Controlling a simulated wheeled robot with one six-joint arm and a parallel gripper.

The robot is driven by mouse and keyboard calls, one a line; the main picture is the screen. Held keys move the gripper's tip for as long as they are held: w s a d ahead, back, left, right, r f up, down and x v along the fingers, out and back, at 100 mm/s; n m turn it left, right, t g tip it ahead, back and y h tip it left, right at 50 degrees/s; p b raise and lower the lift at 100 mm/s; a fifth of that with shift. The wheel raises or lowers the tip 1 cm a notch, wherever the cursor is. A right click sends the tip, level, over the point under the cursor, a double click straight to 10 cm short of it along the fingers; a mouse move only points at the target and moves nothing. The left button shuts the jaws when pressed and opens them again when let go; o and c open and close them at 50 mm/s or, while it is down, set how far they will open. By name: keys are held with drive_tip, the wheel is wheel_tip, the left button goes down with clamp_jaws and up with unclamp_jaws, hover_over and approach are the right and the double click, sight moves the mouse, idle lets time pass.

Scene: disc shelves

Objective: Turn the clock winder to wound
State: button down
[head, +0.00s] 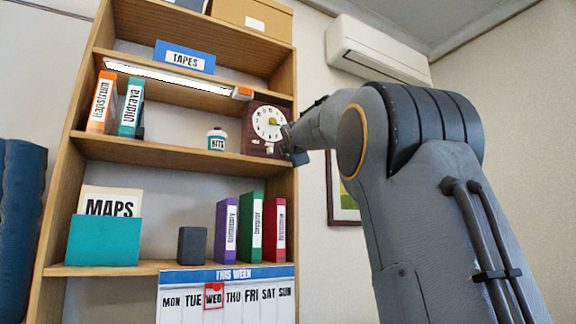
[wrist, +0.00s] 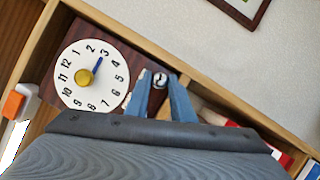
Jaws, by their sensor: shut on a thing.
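The clock (head: 266,125) has a dark wooden body and a round white face. It stands at the right end of the upper shelf. The wrist view shows its numbered dial (wrist: 105,76), yellow hub and blue hand pointing near 3. The winder (wrist: 160,80), a small round light-and-dark knob, is at the clock's lower right edge in that view. My gripper (wrist: 159,83) is shut on the winder, its two blue fingers on either side of it. In the head view my gripper (head: 291,145) is at the clock's right side. The winder's setting is too small to read.
The wooden bookcase's right side panel (head: 286,185) is close to my gripper. An orange-ended light bar (head: 170,77) runs above. More binders (head: 252,227) stand below.

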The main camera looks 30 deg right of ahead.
drive_tip(key=m+g+y+p, duration=0.1)
drive_tip(key=m+y+p, duration=0.1)
drive_tip(key=m+p, duration=0.4)
drive_tip(key=m+g+y+p, duration=0.2)
drive_tip(key=m+p, duration=0.4)
drive_tip(key=p, duration=0.2)
drive_tip(key=d+r+m+g+y+p, duration=0.1)
drive_tip(key=m+g+y+p, duration=0.1)
drive_tip(key=m+p, duration=0.4)
drive_tip(key=shift+y+p, duration=0.3)
drive_tip(key=shift+p, duration=0.35)
drive_tip(key=shift+a, duration=0.1)
drive_tip(key=c, duration=1.8)
unclamp_jaws()
drive_tip(key=shift+c, duration=0.2)
drive_tip(key=b+v, duration=0.3)
drive_tip(key=v, duration=0.5)
